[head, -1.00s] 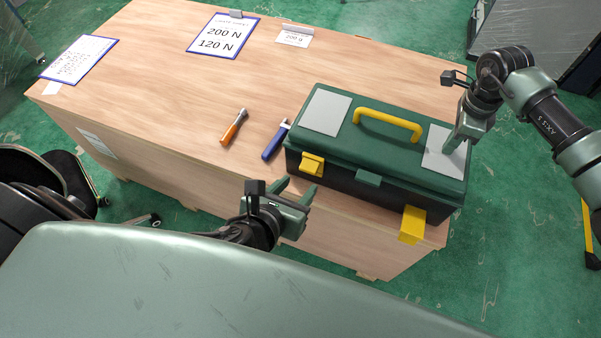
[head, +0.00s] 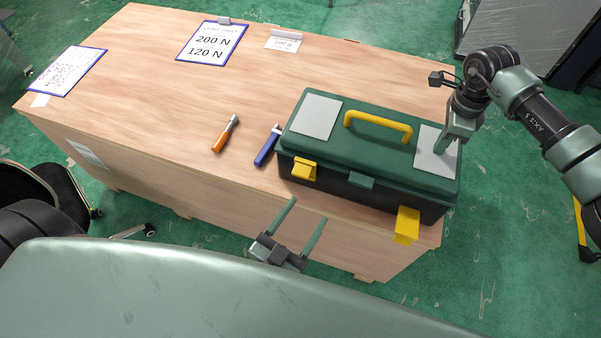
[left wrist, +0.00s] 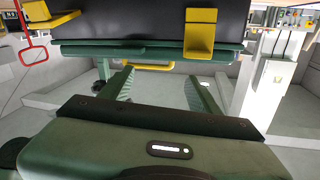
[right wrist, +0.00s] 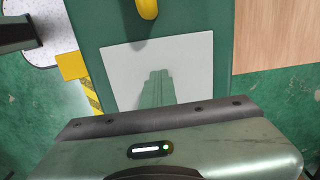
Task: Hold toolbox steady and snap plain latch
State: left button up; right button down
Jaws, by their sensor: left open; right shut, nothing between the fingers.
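The toolbox (head: 372,150) has a green lid, a dark body, a yellow handle (head: 378,124) and two pale pads on top. It stands at the crate's right end. One yellow latch (head: 303,169) lies against its front at left, and also shows in the left wrist view (left wrist: 200,32). Another yellow latch (head: 406,226) sticks outward at the front right. I cannot tell which is the plain one. My left gripper (head: 309,209) is open and empty, low in front of the toolbox, apart from it. My right gripper (head: 441,148) is shut with its tips at the right pad (right wrist: 190,60).
The toolbox rests on a wooden crate (head: 150,80). An orange-handled tool (head: 225,134) and a blue-handled tool (head: 267,146) lie left of it. Clipboards (head: 212,42) lie farther back. The crate's front left top is clear.

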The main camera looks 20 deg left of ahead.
aim_at(300, 177)
pick_arm(q)
jog(key=a+f+n+y, duration=0.2)
jog(key=a+n+y, duration=0.1)
jog(key=a+n, duration=0.15)
jog(key=w, duration=1.1)
jog(key=shift+r, duration=0.2)
grip_shut()
